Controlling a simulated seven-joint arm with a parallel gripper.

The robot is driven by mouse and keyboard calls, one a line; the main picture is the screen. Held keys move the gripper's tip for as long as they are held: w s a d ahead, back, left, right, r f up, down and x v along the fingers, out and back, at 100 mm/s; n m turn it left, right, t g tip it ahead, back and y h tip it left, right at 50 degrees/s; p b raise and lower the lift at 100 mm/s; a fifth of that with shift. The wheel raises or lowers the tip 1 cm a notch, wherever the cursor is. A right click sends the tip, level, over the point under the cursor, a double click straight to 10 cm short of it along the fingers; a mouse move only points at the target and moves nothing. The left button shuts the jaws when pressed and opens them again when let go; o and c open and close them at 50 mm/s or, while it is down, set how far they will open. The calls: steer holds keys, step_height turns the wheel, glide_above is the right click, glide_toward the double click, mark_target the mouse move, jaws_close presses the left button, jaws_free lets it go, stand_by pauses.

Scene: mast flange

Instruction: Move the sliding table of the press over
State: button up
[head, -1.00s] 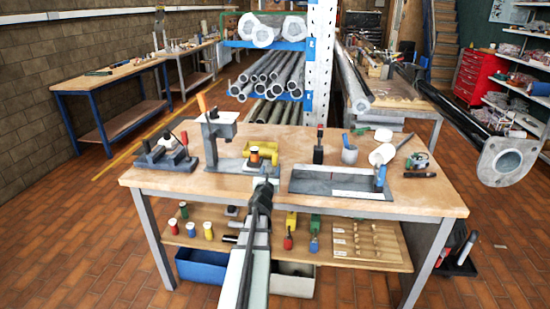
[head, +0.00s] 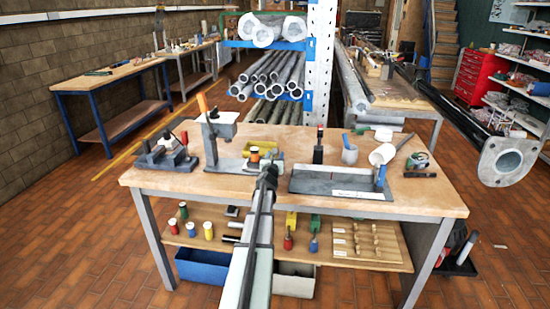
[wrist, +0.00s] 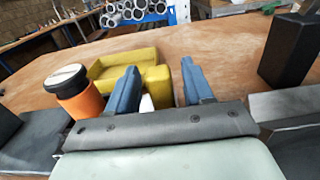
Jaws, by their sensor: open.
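The press (head: 216,140), a grey stand with an orange lever on top, is on the wooden bench, left of centre. Its low grey base plate (head: 232,164) runs right towards my gripper; I cannot tell the sliding table's edges. An orange cylinder with a black and white cap (head: 254,157) stands at the plate and shows left of my fingers in the wrist view (wrist: 78,94). My gripper (wrist: 160,88) is open, with two blue fingers apart and pointing at a yellow tray-like block (wrist: 130,68). Contact cannot be judged. In the head view my arm hides part of this.
A grey tray (head: 304,181) lies right of my gripper, and a black block (wrist: 287,50) stands to the right in the wrist view. A clamp fixture (head: 165,157) is left of the press. The bench's front strip (head: 160,182) is clear.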

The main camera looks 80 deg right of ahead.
jaws_close()
stand_by(0.4)
